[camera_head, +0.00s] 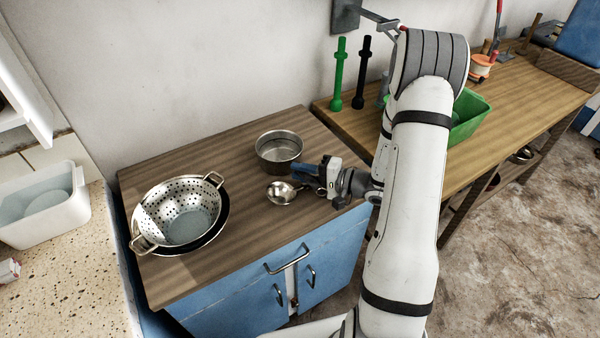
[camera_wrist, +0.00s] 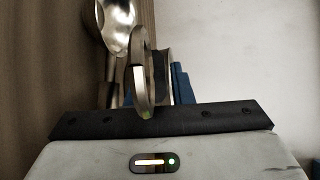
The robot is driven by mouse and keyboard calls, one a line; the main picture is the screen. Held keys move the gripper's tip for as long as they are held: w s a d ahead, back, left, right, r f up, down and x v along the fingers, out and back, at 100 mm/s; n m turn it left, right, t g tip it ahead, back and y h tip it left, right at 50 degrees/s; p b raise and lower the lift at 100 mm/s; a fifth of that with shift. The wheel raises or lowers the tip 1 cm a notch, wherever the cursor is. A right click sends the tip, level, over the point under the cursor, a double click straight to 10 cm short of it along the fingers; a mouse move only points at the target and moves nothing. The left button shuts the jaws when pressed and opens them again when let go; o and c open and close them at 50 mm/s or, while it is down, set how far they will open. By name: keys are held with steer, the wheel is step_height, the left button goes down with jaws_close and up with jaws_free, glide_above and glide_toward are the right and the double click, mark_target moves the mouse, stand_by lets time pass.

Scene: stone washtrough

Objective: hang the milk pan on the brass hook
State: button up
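The milk pan (camera_head: 281,192), a small shiny steel pan, is at the right part of the wooden cabinet top, its bowl opening upward. It also shows in the wrist view (camera_wrist: 118,22), with its looped handle end pointing toward the camera. My gripper (camera_head: 312,178) comes in level from the right, with its fingers around the handle; it looks shut on it. I cannot tell whether the pan touches the top. A grey wall plate (camera_head: 345,15) with a metal bar is at the top, partly behind my arm. No brass-coloured hook can be made out.
A steel pot (camera_head: 279,150) stands just behind the pan. A colander (camera_head: 180,215) sits in a dark dish at the left. A wooden bench (camera_head: 540,85) at the right bears a green bin (camera_head: 468,115) and green and black upright tools. The cabinet top's middle is clear.

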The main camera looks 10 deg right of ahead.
steer(key=shift+o, duration=1.2)
steer(key=shift+r+p, duration=0.1)
steer(key=shift+p, duration=0.35)
steer(key=shift+d, duration=0.15)
steer(key=v, duration=0.2)
steer(key=s+b+v, duration=0.1)
steer(key=v, duration=0.4)
steer(key=shift+s+f+b, duration=0.3)
steer(key=shift+f+b, duration=0.1)
steer(key=shift+f, duration=0.05)
